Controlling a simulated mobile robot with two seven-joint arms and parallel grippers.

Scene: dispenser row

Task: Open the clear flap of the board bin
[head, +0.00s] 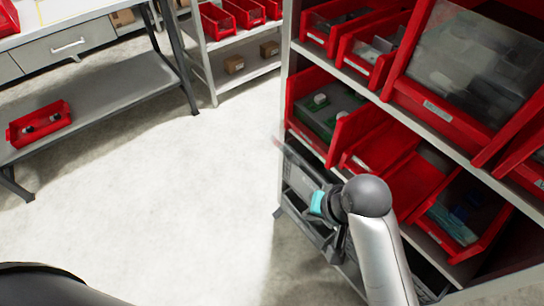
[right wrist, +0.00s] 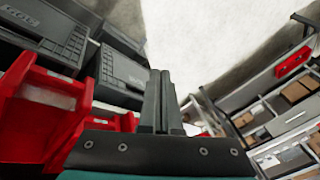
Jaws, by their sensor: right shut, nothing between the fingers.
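A red bin with green boards (head: 328,112) sits at the left end of the middle shelf in the head view. I cannot clearly make out how its clear flap stands. A red bin with something pale green inside (right wrist: 50,95) shows at the left of the right wrist view; I cannot tell if it is the same one. My right gripper (head: 303,207) is below and in front of the board bin, beside the lower grey crates. Its fingers (right wrist: 160,100) are shut and empty, apart from the bins. My left gripper is not in view.
A large red bin with a clear front (head: 475,60) is on the shelf above. Another bin with a clear front (head: 460,212) is at lower right. Dark grey crates (right wrist: 120,72) stand low on the rack. A workbench (head: 100,97) is at left; the pale floor between is clear.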

